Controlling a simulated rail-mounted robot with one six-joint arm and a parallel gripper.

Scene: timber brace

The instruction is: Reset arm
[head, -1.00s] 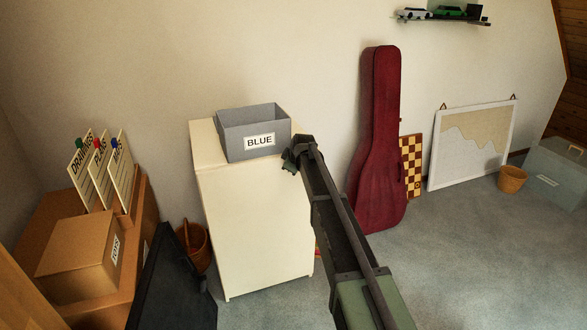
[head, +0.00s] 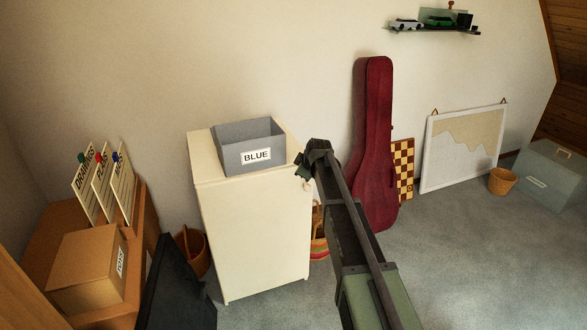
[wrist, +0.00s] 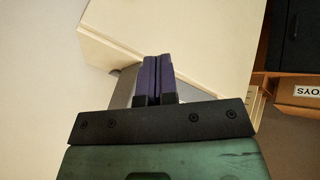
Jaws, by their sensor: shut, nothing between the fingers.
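My arm reaches up from the lower right in the head view. My gripper (head: 303,172) is at its far end, beside the right edge of the white cabinet (head: 255,235). In the wrist view the two purple fingers of my gripper (wrist: 158,62) are pressed together, with nothing between them. The pale cabinet top (wrist: 195,35) shows behind them. A grey bin labelled BLUE (head: 280,142) stands on the cabinet, left of my gripper and apart from it. Its inside bottom is hidden.
A brown box (head: 85,275) sits on a wooden unit at left, with upright labelled boards (head: 105,185) behind. A red guitar case (head: 375,150) leans on the wall. A wicker basket (head: 502,181) and grey bin (head: 550,175) stand at right. Carpet (head: 450,260) is clear at right.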

